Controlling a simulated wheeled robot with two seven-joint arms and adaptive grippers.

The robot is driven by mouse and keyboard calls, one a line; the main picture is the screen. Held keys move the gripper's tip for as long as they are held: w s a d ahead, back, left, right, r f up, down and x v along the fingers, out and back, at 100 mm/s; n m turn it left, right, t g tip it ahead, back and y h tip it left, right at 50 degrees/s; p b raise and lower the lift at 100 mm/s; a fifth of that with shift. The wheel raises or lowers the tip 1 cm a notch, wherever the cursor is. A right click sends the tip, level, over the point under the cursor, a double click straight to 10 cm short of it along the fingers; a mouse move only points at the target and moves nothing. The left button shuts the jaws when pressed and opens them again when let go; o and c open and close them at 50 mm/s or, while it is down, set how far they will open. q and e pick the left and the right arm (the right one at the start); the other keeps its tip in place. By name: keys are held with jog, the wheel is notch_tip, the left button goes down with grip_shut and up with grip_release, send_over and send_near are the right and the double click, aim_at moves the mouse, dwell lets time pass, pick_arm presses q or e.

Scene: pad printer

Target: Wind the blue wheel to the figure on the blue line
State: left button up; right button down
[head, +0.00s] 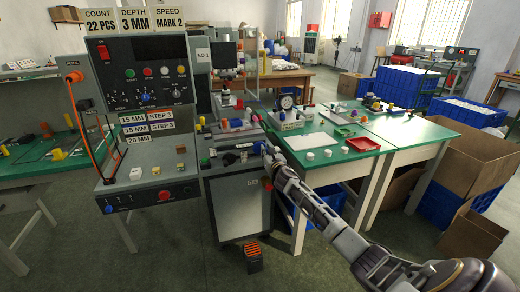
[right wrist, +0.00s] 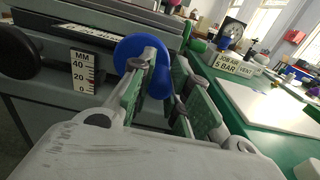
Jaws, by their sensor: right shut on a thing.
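The blue wheel (right wrist: 128,48) is on the machine's side, in the upper middle of the right wrist view. My right gripper (right wrist: 160,75) is shut on it, with the green-padded fingers on either side of its blue grip. The fingers hide part of the wheel. In the head view my right gripper (head: 265,151) is at the right side of the machine. A white MM scale (right wrist: 83,73) marked 40, 20 and 0 is left of the wheel. My left gripper is not in view.
A black knob (right wrist: 18,52) is left of the scale. A green table (head: 335,165) with a gauge, a white sheet and a red tray stands right of the machine. The control panel (head: 140,75) is at left. Cardboard boxes (head: 470,230) stand on the floor at right.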

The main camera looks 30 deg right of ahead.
jog(key=shift+a+f+b, duration=0.25)
jog(key=shift+f+b, duration=0.25)
jog(key=shift+f, duration=0.15)
jog(key=shift+w+a, duration=0.1)
jog(key=shift+w+a+f, duration=0.15)
jog(key=shift+a, duration=0.4)
